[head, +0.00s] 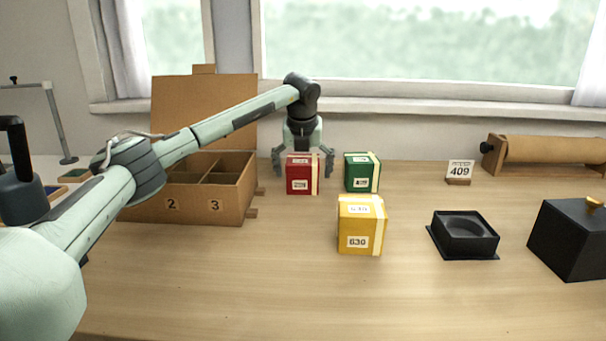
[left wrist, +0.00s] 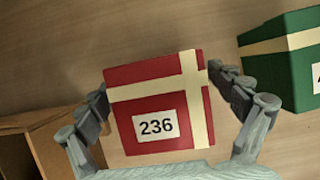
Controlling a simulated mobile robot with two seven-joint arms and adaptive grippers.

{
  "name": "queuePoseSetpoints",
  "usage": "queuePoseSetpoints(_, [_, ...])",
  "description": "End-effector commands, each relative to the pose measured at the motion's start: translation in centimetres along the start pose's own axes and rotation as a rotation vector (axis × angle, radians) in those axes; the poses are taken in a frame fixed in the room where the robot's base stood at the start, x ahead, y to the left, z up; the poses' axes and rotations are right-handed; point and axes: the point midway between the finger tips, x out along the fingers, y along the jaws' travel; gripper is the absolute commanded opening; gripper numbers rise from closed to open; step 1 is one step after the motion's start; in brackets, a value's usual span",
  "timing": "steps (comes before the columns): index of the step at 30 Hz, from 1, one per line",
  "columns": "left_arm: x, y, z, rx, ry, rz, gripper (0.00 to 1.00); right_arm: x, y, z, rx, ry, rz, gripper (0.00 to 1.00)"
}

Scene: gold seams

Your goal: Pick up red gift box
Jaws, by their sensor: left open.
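The red gift box (head: 301,174) stands on the table, right of the wooden compartment box. It has cream ribbon and a white label. In the left wrist view the red box (left wrist: 158,103) fills the middle, with label 236 facing the camera. My left gripper (head: 303,160) is open and points down behind and over the red box. In the left wrist view its fingers (left wrist: 160,92) are on either side of the red box, with the left finger very near its side. I cannot tell whether either touches. My right gripper is not in view.
A green gift box (head: 362,172) stands close right of the red one. A yellow box (head: 360,224) stands nearer the front. The wooden compartment box (head: 234,207) is close left. A black tray (head: 464,236), a black box (head: 570,240) and a 409 sign (head: 459,171) are right.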

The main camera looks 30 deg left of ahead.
Motion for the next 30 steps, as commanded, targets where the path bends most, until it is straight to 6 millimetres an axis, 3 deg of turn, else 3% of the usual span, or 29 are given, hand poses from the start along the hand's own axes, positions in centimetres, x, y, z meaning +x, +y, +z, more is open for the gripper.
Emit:
queuePoseSetpoints(2, [0.0, 0.0, 0.0, 0.0, 0.0, 0.0, 0.93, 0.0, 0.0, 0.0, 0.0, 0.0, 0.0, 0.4])
queuePoseSetpoints(17, [-0.1, 0.0, 0.0, 0.0, 0.0, 0.0, 0.32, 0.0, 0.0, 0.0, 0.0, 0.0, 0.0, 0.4])
queuePoseSetpoints(25, [-0.4, 0.0, 0.2, -0.001, -0.002, -0.002, 0.3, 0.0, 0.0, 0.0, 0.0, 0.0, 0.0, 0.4])
queuePoseSetpoints(30, [-2.5, -0.1, 1.1, -0.002, -0.004, -0.004, 0.3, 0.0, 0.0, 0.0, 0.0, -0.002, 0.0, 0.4])
